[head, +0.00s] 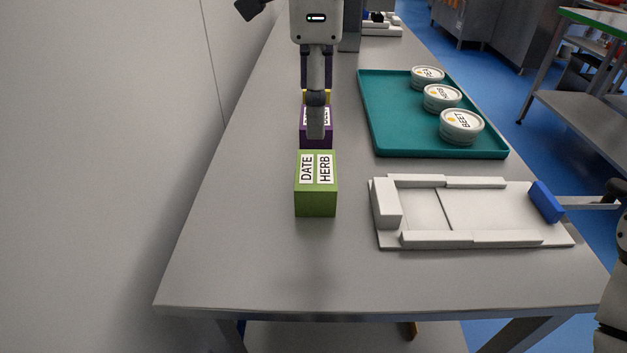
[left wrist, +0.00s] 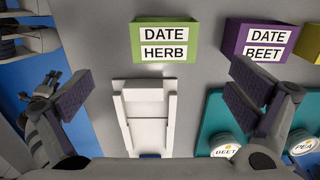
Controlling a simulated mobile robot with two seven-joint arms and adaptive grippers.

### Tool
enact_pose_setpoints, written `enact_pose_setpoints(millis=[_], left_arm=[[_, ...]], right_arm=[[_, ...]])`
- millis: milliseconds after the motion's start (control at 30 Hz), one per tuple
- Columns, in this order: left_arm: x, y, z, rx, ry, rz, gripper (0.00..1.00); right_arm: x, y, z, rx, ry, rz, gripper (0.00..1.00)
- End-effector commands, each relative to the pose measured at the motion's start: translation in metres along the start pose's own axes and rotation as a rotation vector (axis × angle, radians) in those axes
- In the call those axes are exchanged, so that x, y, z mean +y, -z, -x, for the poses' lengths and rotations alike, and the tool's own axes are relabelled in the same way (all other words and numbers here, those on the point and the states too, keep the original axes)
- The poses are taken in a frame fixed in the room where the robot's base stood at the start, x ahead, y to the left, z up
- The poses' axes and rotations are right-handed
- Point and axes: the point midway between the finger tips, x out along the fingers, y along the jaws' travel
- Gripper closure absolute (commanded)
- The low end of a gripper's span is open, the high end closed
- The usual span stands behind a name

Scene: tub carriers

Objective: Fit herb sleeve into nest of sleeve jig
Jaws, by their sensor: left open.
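The herb sleeve (head: 316,201), a green box with a white DATE HERB label, stands on the bench left of the sleeve jig. It also shows in the left wrist view (left wrist: 137,42), at the top. The sleeve jig (head: 385,204) is a white plate with raised rails, an end block and a blue piece at its right end. Its nest (head: 415,207) between the rails looks empty. My left gripper (head: 316,113) is open and empty, above the row of sleeves and behind the herb sleeve; its fingers spread wide in the left wrist view.
A purple sleeve (head: 317,140) and a yellow sleeve (head: 316,97) stand behind the herb sleeve, partly hidden by my left gripper. A teal tray (head: 390,130) holds three labelled tubs (head: 461,127) behind the jig. The bench's front left is clear.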

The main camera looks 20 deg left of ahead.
Motion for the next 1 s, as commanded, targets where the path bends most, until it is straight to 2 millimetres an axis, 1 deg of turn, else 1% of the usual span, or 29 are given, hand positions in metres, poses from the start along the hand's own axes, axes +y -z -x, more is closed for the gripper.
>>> enact_pose_setpoints(millis=[67, 233, 300, 433, 600, 700, 900, 933, 967, 1000], left_arm=[[0.000, 0.000, -0.010, -0.003, -0.004, 0.004, 0.00], [0.001, -0.001, -0.049, -0.003, -0.006, 0.003, 0.00], [0.000, -0.001, -0.060, -0.003, -0.004, 0.003, 0.00], [-0.001, -0.002, -0.076, -0.002, -0.003, 0.002, 0.00], [-0.005, -0.004, -0.109, -0.003, -0.003, 0.002, 0.00], [-0.005, -0.004, -0.119, -0.002, 0.000, 0.001, 0.00], [-0.005, -0.004, -0.120, -0.001, 0.002, 0.001, 0.00], [-0.005, -0.004, -0.120, -0.001, 0.002, 0.001, 0.05], [-0.005, -0.004, -0.120, -0.001, 0.002, 0.001, 0.11], [-0.005, -0.004, -0.120, -0.001, 0.002, 0.001, 0.20]], right_arm=[[0.000, 0.000, 0.000, 0.001, 0.000, -0.001, 0.60], [0.000, 0.001, 0.000, 0.002, -0.001, -0.001, 0.60], [0.000, 0.000, 0.000, 0.001, -0.001, -0.001, 0.60], [0.000, 0.000, 0.000, 0.001, 0.000, -0.001, 0.60], [0.000, 0.000, 0.000, -0.001, 0.000, -0.001, 0.60], [0.000, 0.000, -0.001, -0.001, 0.000, -0.001, 0.60], [0.000, 0.000, 0.000, 0.000, 0.000, -0.001, 0.60], [0.000, 0.000, 0.000, 0.000, 0.000, -0.001, 0.60], [0.000, 0.000, 0.000, 0.000, 0.000, -0.001, 0.60], [0.000, 0.000, 0.000, 0.000, 0.000, -0.001, 0.60]])
